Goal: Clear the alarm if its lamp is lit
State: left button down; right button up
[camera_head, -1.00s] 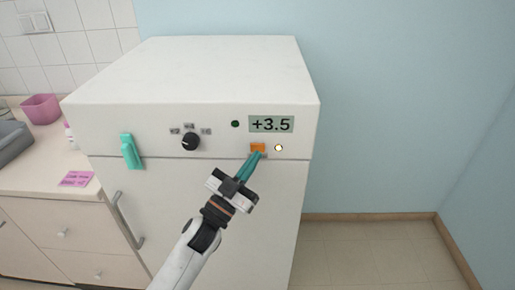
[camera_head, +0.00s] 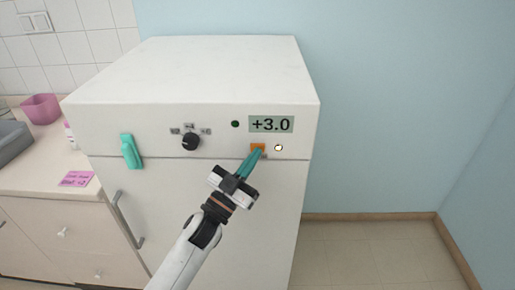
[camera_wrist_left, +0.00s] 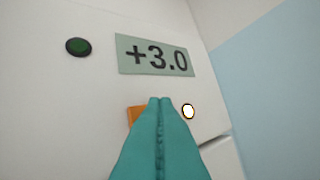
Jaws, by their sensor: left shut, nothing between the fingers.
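The white refrigerator-like cabinet (camera_head: 215,75) has a front panel with a display (camera_head: 271,124) reading +3.0. An orange button (camera_head: 257,147) sits below the display, and a lamp (camera_head: 278,148) to its right glows white. In the left wrist view the orange button (camera_wrist_left: 135,114) is partly hidden behind my teal fingertips, and the lamp (camera_wrist_left: 188,111) shows bright beside them. My left gripper (camera_head: 256,153) is shut and empty, its tips at the orange button. I cannot tell whether they touch it. My right gripper is not in view.
A dark knob (camera_head: 190,142), a dark green round light (camera_head: 235,124) and a teal handle (camera_head: 131,151) are on the cabinet front. A counter at the left holds a pink note (camera_head: 76,179) and a pink container (camera_head: 41,108). The floor at the right is clear.

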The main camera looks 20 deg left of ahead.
pick_arm(q)
jog(key=shift+w, duration=0.25)
jog(key=shift+s, duration=0.15)
dwell(0.4)
jog(key=shift+s+d, duration=0.15)
jog(key=shift+s, duration=0.45)
jog(key=s, duration=0.2)
jog(key=s+d+p, duration=0.1)
jog(key=s, duration=0.1)
jog(key=shift+s+d, duration=0.2)
jog(key=shift+s, duration=0.15)
dwell(0.5)
